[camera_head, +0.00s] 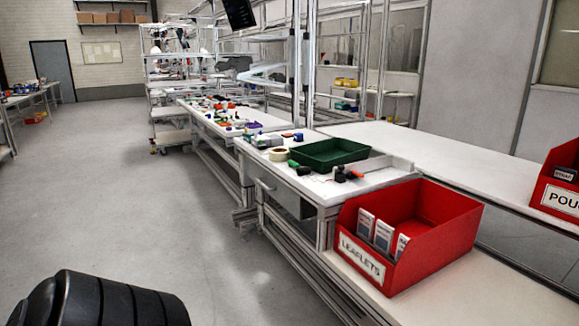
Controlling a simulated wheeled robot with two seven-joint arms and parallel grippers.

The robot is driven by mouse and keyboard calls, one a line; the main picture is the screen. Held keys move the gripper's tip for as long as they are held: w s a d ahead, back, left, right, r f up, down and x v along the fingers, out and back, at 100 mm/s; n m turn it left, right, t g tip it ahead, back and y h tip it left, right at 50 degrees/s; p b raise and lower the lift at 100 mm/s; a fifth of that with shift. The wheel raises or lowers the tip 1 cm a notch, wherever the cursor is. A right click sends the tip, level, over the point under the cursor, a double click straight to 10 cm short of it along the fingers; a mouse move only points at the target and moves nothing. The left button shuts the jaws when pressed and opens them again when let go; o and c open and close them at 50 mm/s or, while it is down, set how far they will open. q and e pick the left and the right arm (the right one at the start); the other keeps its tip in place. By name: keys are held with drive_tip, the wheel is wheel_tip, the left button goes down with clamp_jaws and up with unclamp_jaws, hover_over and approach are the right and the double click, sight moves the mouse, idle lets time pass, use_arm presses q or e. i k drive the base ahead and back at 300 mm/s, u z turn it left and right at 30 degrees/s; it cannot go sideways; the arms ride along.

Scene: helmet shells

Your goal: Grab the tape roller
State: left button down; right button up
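A cream ring like a roll of tape (280,154) lies flat on the white workbench, left of the green tray. A small black and red tool (345,174) lies on the bench in front of the tray. I cannot tell from its shape whether it is the tape roller. Neither of my grippers is in view. A black ribbed part at the bottom left looks like my own arm.
A green tray (329,153) stands on the white workbench (322,192). A red bin labelled LEAFLETS (440,245) stands nearer, and another red bin (562,180) is at the right edge. Small parts lie on benches farther back. The grey floor (150,200) at left is clear.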

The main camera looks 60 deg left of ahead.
sight(300, 170)
drive_tip(key=i, duration=0.25)
drive_tip(key=u, duration=2.15)
drive_tip(key=i, duration=0.85)
drive_tip(key=u, duration=0.4)
drive_tip(key=i, duration=1.9)
drive_tip(key=z, duration=0.4)
